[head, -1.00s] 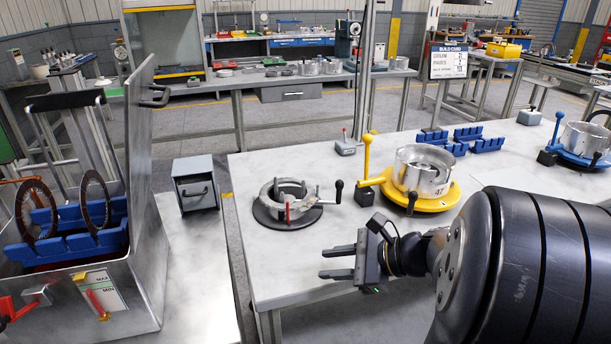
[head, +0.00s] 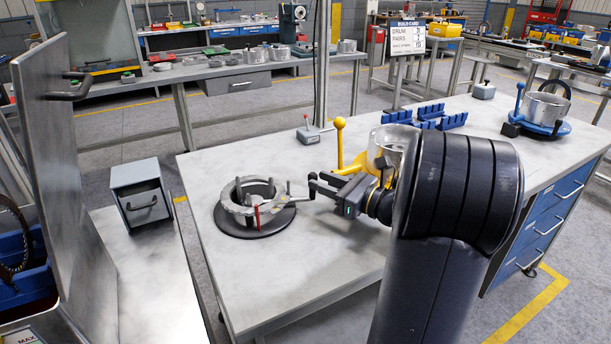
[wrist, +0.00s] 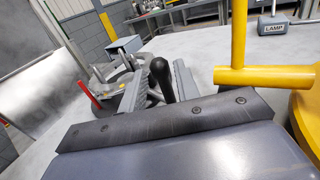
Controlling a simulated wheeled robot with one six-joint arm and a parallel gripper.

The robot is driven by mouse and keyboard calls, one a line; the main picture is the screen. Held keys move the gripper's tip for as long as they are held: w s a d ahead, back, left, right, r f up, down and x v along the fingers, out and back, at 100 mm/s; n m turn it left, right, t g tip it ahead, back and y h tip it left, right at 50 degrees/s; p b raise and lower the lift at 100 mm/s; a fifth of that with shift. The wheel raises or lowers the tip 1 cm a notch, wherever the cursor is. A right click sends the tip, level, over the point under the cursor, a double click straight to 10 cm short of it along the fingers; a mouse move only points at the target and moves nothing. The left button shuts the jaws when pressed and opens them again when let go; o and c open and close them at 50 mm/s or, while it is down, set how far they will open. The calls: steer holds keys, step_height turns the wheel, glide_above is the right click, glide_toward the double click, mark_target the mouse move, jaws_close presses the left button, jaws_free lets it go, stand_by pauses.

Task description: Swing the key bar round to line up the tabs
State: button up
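A grey metal ring with upright tabs (head: 240,203) sits on a round black base (head: 236,228) on the bench, with a red mark at its front. A grey bar, likely the key bar (head: 299,198), reaches right from it to an upright black knob (wrist: 161,78). My gripper (head: 318,186) is at that knob, with its fingers pointing left. In the wrist view my gripper (wrist: 168,88) is open, its ribbed fingers apart with the knob between or just beyond them. I cannot tell whether they touch it. The ring (wrist: 125,72) is partly hidden behind the fingers.
A yellow fixture with a ball-topped post (head: 340,140) stands close beside my gripper; its yellow bar (wrist: 262,76) is large at right in the wrist view. A small grey lamp box (head: 308,136) is behind. The bench front (head: 290,275) is clear.

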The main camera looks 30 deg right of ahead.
steer(key=shift+x, duration=2.65)
steer(key=shift+c, duration=0.4)
jaws_close()
